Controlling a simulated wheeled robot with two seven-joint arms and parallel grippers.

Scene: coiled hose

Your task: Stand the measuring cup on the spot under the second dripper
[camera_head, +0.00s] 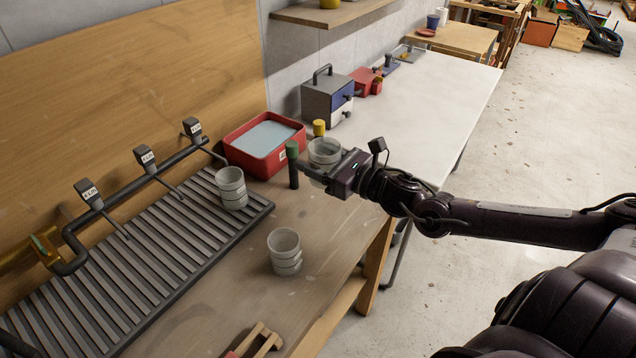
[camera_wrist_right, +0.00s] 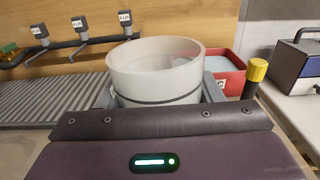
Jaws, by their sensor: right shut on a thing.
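My right gripper (camera_head: 338,172) is shut on a pale grey cup (camera_head: 324,151), held upright beside the green-capped post; it fills the middle of the right wrist view (camera_wrist_right: 155,88), with a finger on either side. Three drippers hang along a dark pipe above the slatted rack: one at the near left (camera_head: 88,193), the middle one (camera_head: 146,159) and the far right one (camera_head: 192,129). The slats (camera_head: 130,270) below the middle dripper look bare. A similar cup (camera_head: 231,190) stands on the rack's far right end, and another (camera_head: 285,252) stands on the wooden bench. My left gripper is out of view.
A red tray (camera_head: 236,154) with a pale blue surface lies behind the held cup. A green-capped post (camera_head: 293,168) and a yellow-capped post (camera_head: 319,129) stand close to it. A grey and blue box (camera_head: 322,100) is farther back. A wooden piece (camera_head: 258,340) lies at the front.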

